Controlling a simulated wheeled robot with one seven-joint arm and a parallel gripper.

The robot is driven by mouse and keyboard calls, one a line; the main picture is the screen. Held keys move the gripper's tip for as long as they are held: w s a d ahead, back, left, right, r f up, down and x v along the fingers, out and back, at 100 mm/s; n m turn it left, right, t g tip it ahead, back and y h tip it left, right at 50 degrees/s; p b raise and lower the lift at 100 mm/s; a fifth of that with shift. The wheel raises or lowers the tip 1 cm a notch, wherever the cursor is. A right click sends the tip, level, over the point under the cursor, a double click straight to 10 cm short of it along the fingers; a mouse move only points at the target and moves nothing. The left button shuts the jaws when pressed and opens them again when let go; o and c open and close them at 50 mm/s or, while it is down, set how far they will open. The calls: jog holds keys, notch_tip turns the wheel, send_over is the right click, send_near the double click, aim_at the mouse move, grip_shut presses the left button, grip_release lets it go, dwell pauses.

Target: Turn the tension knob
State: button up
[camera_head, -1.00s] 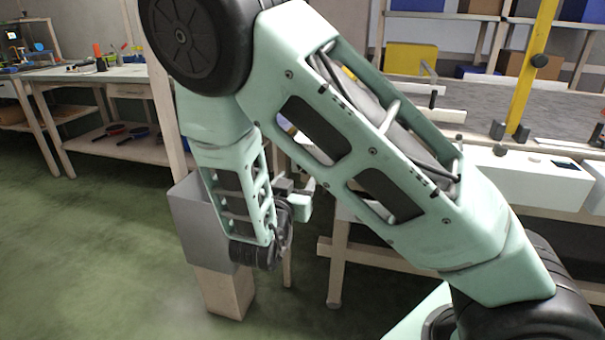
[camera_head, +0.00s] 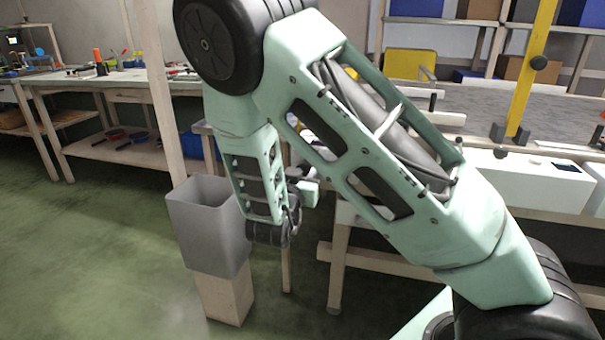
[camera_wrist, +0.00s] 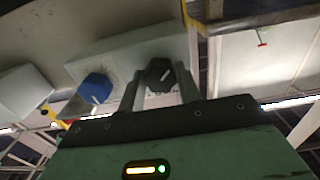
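In the wrist view, a black knob (camera_wrist: 159,72) with a pale pointer line sits on the face of a light box (camera_wrist: 130,58). A blue knob (camera_wrist: 95,88) with a white line sits to its left on the same box. No readable label shows which one is the tension knob. My gripper (camera_wrist: 160,80) is open, with one finger on each side of the black knob in the picture. I cannot tell whether the fingers touch it. In the head view my arm hides the knobs, and only part of my gripper (camera_head: 308,188) shows beside the forearm.
In the head view, a grey bin (camera_head: 205,220) on a wooden block stands below and left of my forearm. The conveyor (camera_head: 480,110) with a yellow post (camera_head: 530,75) lies at right. A workbench (camera_head: 110,78) stands at left. Green floor is clear at lower left.

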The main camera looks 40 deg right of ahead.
jog(key=shift+m+b, duration=1.75)
jog(key=shift+m, duration=1.15)
jog(key=o, duration=1)
jog(key=shift+a, duration=0.1)
jog(key=p+v, duration=0.2)
jog(key=v, duration=1.5)
jog(key=shift+p, duration=0.4)
